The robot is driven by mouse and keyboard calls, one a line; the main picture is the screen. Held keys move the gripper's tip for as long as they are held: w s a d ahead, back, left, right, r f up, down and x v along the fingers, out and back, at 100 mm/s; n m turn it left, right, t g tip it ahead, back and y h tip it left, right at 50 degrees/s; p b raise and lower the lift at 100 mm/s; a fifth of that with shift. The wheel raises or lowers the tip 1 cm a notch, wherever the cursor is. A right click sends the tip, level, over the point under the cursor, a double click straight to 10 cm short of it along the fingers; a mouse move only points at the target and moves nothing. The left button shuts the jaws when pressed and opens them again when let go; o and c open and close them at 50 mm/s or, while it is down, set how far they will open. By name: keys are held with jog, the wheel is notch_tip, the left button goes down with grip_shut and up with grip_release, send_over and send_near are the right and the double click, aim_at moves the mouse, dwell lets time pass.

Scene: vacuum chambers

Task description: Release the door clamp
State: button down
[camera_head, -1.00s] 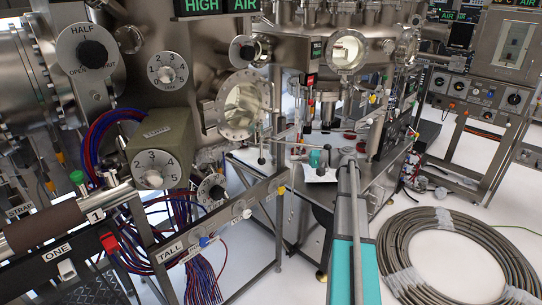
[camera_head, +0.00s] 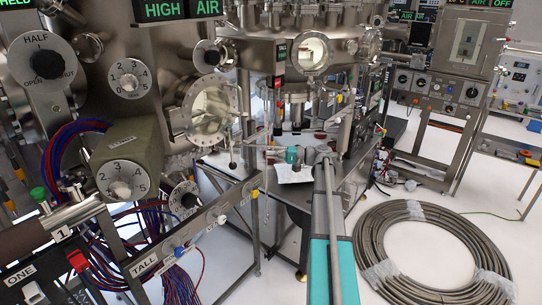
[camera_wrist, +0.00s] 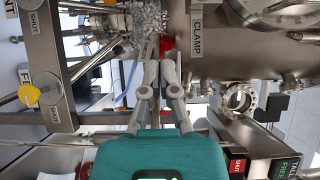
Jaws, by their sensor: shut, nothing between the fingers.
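The door clamp itself cannot be made out clearly. My gripper (camera_wrist: 160,66) is in the middle of the wrist view, its grey fingers together and empty. A small red part (camera_wrist: 166,44) shows just beyond the fingertips; I cannot tell whether they touch it. In the head view my gripper (camera_head: 247,148) is small, left of my teal wrist, in front of the chambers.
In the head view, a labelled rail (camera_head: 200,228) crosses low in front of the left chamber. A coiled hose (camera_head: 430,250) lies on the white floor at right.

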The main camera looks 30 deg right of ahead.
aim_at(231, 149)
jog(key=w+a, duration=0.4)
jog(key=a, duration=0.6)
jog(key=shift+w+a, duration=0.15)
jog(key=shift+a, duration=0.2)
jog(key=shift+a, duration=0.15)
jog(key=shift+a+f, duration=0.1)
